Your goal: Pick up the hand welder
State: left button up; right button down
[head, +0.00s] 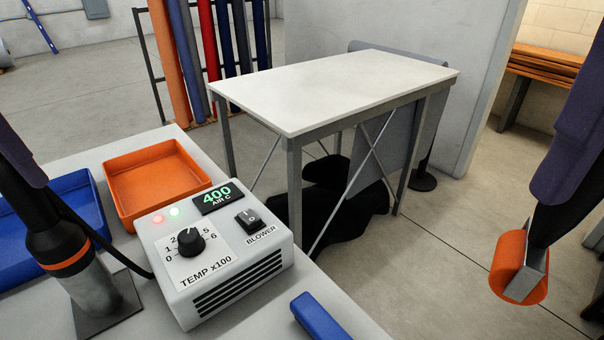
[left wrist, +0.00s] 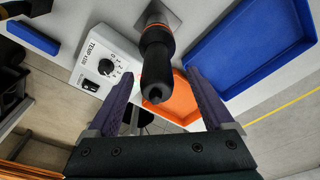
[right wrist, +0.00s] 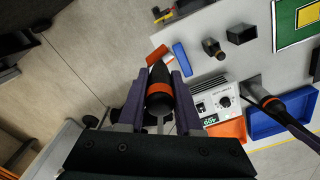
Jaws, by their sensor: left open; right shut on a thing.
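The hand welder (head: 72,255) stands upright on the bench at the left, black handle up, with an orange ring and a metal lower part on a metal plate. It also shows in the left wrist view (left wrist: 157,62). My left gripper (left wrist: 158,73) is open, with one purple finger on each side of the handle and gaps between. My right gripper (right wrist: 158,80) is shut on the black handle of a hand roller (right wrist: 160,90). The roller's orange wheel (head: 511,268) hangs over the floor at the right in the head view.
A white control box (head: 225,262) reading 400 sits right of the welder, cable between. An orange tray (head: 150,212) and a blue tray (head: 97,215) lie behind. A blue bar (head: 320,318) lies at the bench edge. A white-topped table (head: 330,90) stands beyond.

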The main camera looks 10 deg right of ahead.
aim_at(33, 196)
pick_arm(q)
jog(key=f, duration=0.5)
jog(key=shift+w+d+f, duration=0.3)
jog(key=shift+w, duration=0.1)
grip_shut()
dwell(0.4)
jog(key=shift+r, duration=0.1)
